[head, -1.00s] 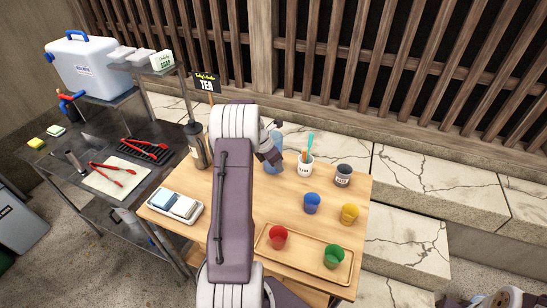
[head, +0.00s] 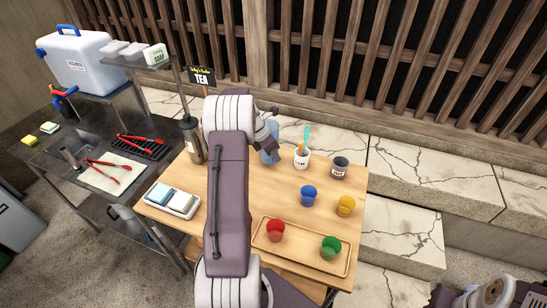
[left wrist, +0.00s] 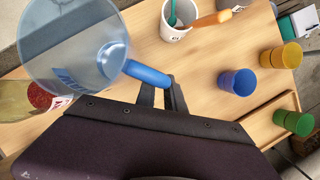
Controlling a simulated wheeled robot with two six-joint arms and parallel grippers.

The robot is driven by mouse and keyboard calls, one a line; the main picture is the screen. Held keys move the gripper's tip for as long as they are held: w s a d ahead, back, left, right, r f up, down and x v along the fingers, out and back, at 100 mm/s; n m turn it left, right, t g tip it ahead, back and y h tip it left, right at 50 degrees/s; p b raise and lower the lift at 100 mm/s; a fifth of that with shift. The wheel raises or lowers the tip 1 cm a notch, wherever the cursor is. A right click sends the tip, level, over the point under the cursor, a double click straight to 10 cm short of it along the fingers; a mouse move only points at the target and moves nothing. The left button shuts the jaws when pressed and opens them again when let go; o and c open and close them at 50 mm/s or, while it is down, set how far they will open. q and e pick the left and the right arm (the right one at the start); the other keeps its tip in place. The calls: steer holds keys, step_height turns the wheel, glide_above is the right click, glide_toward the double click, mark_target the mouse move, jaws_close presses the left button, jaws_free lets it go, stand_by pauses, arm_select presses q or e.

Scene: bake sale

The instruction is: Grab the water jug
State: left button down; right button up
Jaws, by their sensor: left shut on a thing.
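The water jug (head: 269,155) is a translucent blue jug, partly hidden behind my left arm and gripper in the head view. In the left wrist view the jug (left wrist: 70,45) fills the upper left, with its solid blue handle (left wrist: 147,73) pointing toward my fingers. My left gripper (head: 270,141) is at the jug's handle. The left wrist view shows its dark fingers (left wrist: 160,94) shut on the handle. Whether the jug's base touches the table is not clear. My right gripper is not in view.
A white cup with utensils (head: 302,159) and a dark cup (head: 340,168) stand right of the jug. Blue (head: 309,195) and yellow (head: 346,205) cups stand nearer. A wooden tray (head: 302,252) holds red and green cups.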

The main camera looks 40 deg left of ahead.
arm_select(q)
step_height(320, 180, up, 2)
steer(key=shift+r, duration=0.1)
steer(key=s+d+r, duration=0.4)
steer(key=d+r, duration=0.2)
steer(key=d, duration=0.4)
steer(key=shift+s+d+r+b, duration=0.3)
steer(key=shift+r+b, duration=0.05)
steer(key=shift+b, duration=0.05)
stand_by(2.8)
